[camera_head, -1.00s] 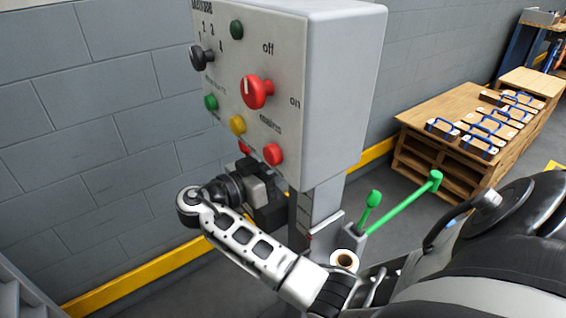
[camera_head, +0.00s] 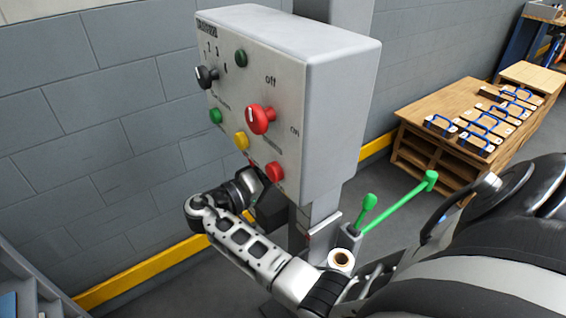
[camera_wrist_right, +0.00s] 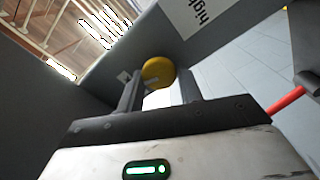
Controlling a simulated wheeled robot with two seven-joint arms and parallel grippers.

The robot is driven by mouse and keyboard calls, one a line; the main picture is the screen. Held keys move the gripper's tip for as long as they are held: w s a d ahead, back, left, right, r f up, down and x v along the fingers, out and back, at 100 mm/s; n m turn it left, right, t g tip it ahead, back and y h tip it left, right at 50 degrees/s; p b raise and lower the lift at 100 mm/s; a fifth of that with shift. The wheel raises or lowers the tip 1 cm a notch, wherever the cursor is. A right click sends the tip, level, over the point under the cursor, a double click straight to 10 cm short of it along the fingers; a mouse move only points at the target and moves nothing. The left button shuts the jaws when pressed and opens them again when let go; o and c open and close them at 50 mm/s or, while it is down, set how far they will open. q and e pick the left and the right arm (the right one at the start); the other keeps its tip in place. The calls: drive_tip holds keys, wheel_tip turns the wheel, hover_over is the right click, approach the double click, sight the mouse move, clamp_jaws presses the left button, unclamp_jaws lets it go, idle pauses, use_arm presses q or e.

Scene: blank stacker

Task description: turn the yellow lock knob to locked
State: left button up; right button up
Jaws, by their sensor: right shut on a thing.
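In the right wrist view a round yellow knob (camera_wrist_right: 158,70) sits between the two fingers of my right gripper (camera_wrist_right: 158,82), which is shut on it. A white label with black lettering (camera_wrist_right: 200,14) is beside it. In the head view my right gripper (camera_head: 250,180) is at the lower front of the grey control box (camera_head: 335,110), and its fingertips are hidden there. A yellow button (camera_head: 241,140) shows on the box's front; I cannot tell whether it is the held knob. My left gripper is not in view.
Red knobs (camera_head: 260,119), a black selector (camera_head: 206,76) and green buttons (camera_head: 216,116) share the panel. Green levers (camera_head: 400,204) stand right of the post. A wooden table (camera_head: 440,122) with blue-handled blocks is farther back. A block wall (camera_head: 90,130) is behind.

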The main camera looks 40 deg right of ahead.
use_arm(q)
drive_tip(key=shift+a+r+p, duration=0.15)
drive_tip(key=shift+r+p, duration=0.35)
drive_tip(key=shift+p, duration=0.3)
use_arm(e)
drive_tip(key=n, duration=0.3)
drive_tip(key=o, duration=1)
drive_tip(key=shift+f, duration=0.1)
use_arm(q)
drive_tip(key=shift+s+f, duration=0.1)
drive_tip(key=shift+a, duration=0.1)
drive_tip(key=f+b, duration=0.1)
drive_tip(key=b, duration=0.1)
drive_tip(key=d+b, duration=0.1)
drive_tip(key=b, duration=0.1)
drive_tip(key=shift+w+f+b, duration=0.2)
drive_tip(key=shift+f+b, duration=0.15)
drive_tip(key=shift+b, duration=0.05)
use_arm(e)
drive_tip(key=a, duration=0.5)
drive_tip(key=w+a, duration=0.1)
drive_tip(key=a, duration=1)
drive_tip(key=shift+w, duration=0.4)
